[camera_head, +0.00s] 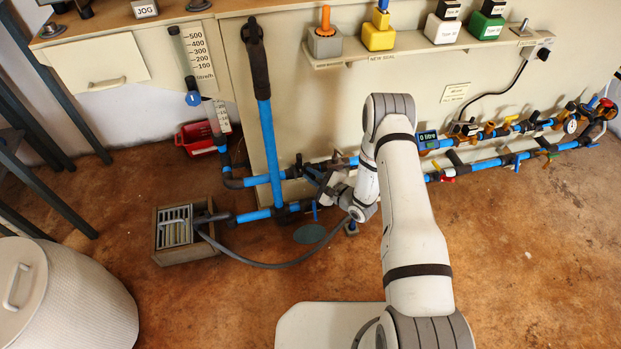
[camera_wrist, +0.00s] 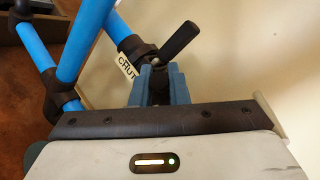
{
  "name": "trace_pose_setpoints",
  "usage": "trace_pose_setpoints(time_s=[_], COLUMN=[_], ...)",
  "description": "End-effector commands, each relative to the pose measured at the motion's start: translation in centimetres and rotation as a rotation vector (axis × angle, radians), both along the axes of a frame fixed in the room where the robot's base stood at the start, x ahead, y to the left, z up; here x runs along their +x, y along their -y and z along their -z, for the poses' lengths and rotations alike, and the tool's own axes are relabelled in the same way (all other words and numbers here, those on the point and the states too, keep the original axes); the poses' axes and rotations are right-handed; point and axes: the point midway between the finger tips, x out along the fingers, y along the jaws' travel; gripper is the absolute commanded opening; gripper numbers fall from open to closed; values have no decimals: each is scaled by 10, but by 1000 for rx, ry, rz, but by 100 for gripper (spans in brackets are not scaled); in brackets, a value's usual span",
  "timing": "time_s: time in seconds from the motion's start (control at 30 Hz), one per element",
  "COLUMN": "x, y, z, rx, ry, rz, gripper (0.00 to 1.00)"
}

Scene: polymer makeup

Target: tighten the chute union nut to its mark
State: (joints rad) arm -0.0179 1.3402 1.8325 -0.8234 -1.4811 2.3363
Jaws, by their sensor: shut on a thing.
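My gripper (camera_wrist: 161,80) points at the blue pipework by the wall, its two blue-grey jaws shut on a dark fitting beside a white tag reading "CHUT" (camera_wrist: 127,67). I take this fitting to be the chute union nut (camera_wrist: 159,88); the jaws cover most of it. A black lever-like bar (camera_wrist: 180,41) sticks out up and right just beyond the jaws. In the head view my gripper (camera_head: 322,180) is at the pipe run left of my arm, where the nut is too hidden to make out. I cannot make out the nut's mark.
A blue upright pipe (camera_head: 270,150) with a black top stands just left of my gripper. A grey hose (camera_head: 270,264) curves from a grated box (camera_head: 178,230) on the floor. A white lidded bin (camera_head: 80,300) stands front left. Floor at right is clear.

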Motion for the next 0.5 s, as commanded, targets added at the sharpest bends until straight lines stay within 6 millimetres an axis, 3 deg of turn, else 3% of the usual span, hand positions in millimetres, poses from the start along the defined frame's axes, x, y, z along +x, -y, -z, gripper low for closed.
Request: trace_pose_setpoints(time_s=[0.03, 0.07, 0.3, 0.5], x=[0, 0, 0, 0], y=[-1, -1, -1, -1], z=[1, 1, 1, 0], rx=[-1, -1, 0, -1], ry=[-1, -1, -1, 1], rz=[-1, -1, -1, 0], gripper=[0, 16, 35, 35])
